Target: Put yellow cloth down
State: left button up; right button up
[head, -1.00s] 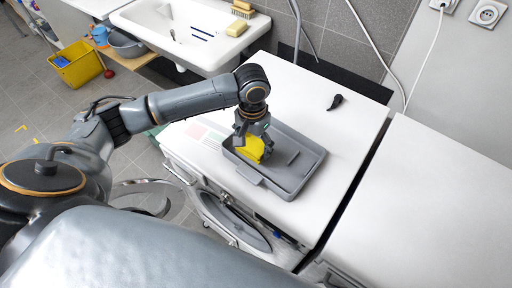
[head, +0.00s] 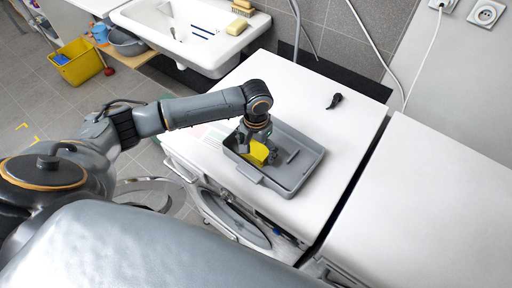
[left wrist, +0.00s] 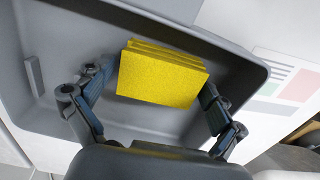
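The yellow cloth (head: 258,152), a folded block, is at the left part of the grey tray (head: 292,186) on the white machine top. My left gripper (head: 257,146) is above it, pointing down into the tray. In the left wrist view the cloth (left wrist: 160,78) sits between the two fingertips (left wrist: 158,82), one at each side edge, and the gripper looks shut on it. The tray's floor and walls (left wrist: 225,38) show around it. Whether the cloth's underside touches the tray floor is hidden. My right gripper is not in view.
A small black object (head: 335,101) lies on the white top (head: 345,150) behind the tray. A second white top (head: 430,200) is to the right, past a dark gap. A sink (head: 190,38) with a sponge (head: 237,27) and a yellow bucket (head: 77,64) are further back.

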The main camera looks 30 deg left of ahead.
aim_at(256, 149)
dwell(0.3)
pick_arm(q)
notch_tip(256, 149, up, 12)
jog(key=b, duration=0.1)
jog(key=shift+r+b, duration=0.15)
jog(key=shift+b, duration=0.25)
dwell(0.5)
